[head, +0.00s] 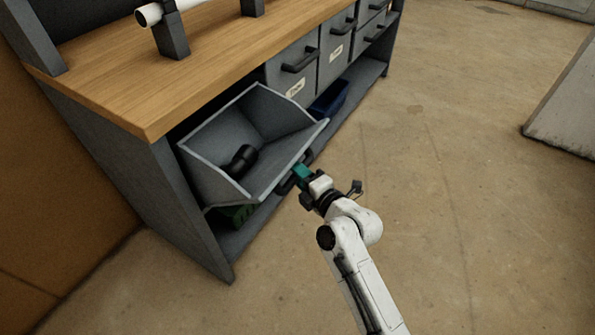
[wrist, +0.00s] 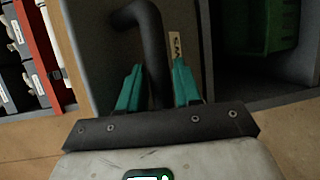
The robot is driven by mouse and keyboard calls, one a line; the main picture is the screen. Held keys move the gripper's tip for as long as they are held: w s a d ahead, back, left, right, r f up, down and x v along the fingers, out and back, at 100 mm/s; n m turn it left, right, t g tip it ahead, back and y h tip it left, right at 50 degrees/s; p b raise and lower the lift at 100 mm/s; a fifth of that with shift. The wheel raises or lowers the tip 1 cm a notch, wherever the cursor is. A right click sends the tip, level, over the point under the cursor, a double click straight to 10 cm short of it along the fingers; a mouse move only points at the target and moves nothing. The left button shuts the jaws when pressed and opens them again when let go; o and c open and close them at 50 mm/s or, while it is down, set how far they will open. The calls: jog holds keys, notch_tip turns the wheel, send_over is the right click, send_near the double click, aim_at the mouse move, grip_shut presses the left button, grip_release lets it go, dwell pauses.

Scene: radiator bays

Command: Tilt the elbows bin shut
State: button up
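The elbows bin (head: 218,171) is a grey tilt-out bin under the bench, tipped outward with its open top facing up. A dark elbow-shaped piece (head: 239,160) lies inside it. Its front face (wrist: 100,55) fills the middle of the wrist view, with a partly hidden label (wrist: 175,45) ending in "WS". My gripper (head: 300,174) is at the front of this bin. In the wrist view, its teal fingers (wrist: 157,85) lie close on both sides of the bin's dark bar handle (wrist: 153,45) and appear shut on it.
More grey bins with dark handles (head: 300,60) are shut to the right along the bench. A blue crate (head: 330,99) and a green crate (head: 236,215) sit on the lower shelf. The wooden top (head: 150,85) carries a white pipe on stands. Open floor (head: 440,150) lies to the right.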

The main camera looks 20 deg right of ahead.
jog(key=shift+w+a, duration=0.1)
jog(key=shift+w, duration=0.2)
jog(key=shift+c, duration=0.3)
grip_shut()
